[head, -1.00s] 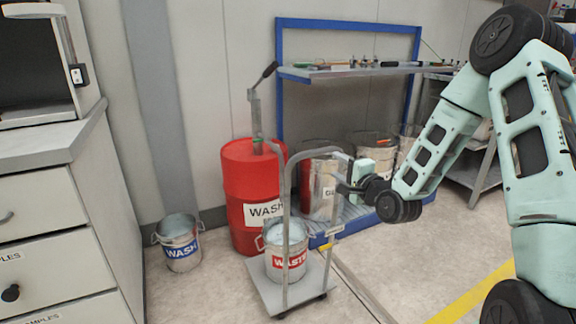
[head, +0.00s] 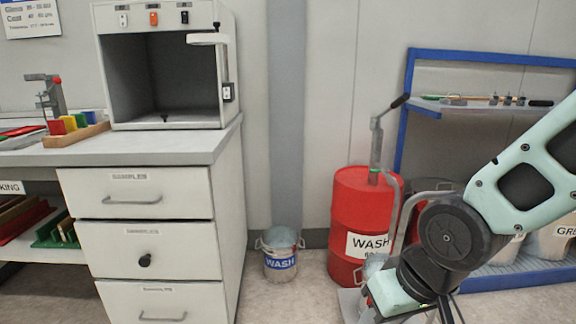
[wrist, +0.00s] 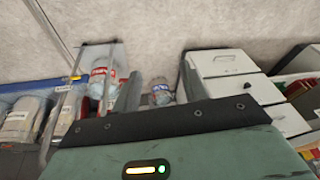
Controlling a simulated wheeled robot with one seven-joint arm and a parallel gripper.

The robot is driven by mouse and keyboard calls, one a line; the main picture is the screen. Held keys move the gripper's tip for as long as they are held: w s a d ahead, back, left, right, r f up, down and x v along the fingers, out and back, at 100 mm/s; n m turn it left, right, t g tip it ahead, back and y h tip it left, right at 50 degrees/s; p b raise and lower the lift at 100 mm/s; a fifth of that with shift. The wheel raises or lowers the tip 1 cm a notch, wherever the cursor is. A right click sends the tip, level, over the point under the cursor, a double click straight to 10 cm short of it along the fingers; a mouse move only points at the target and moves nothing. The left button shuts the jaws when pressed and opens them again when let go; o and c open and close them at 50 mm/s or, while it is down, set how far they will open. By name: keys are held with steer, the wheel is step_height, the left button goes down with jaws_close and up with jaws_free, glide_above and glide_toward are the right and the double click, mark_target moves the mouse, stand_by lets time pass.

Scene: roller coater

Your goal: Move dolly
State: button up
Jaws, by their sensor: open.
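The dolly is a grey cart with a tall bent-tube handle (head: 398,215). In the head view its low platform (head: 348,300) stands in front of the red drum, and my arm hides most of it. A metal bucket labelled WASTE in red stands on the platform; it shows in the wrist view (wrist: 101,80). The dolly's handle also shows in the wrist view (wrist: 60,105), at the left. My gripper (head: 440,312) is at the bottom of the head view, partly cut off, in front of the dolly. It is open and appears empty; its fingertips are hard to see.
A red drum (head: 355,215) with a pump stands against the wall. A bucket labelled WASH (head: 281,258) is on the floor left of it. A drawer cabinet (head: 150,235) fills the left. A blue rack (head: 405,120) is at the right.

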steer(key=s+r+n+g+h+p, duration=0.1)
steer(key=s+r+n+g+h, duration=0.3)
steer(key=s, duration=0.8)
step_height(320, 180, up, 20)
steer(key=t+y+p, duration=0.1)
steer(key=y+p, duration=0.1)
steer(key=p, duration=1.8)
steer(key=shift+w+p, duration=0.3)
steer(key=shift+p, duration=0.1)
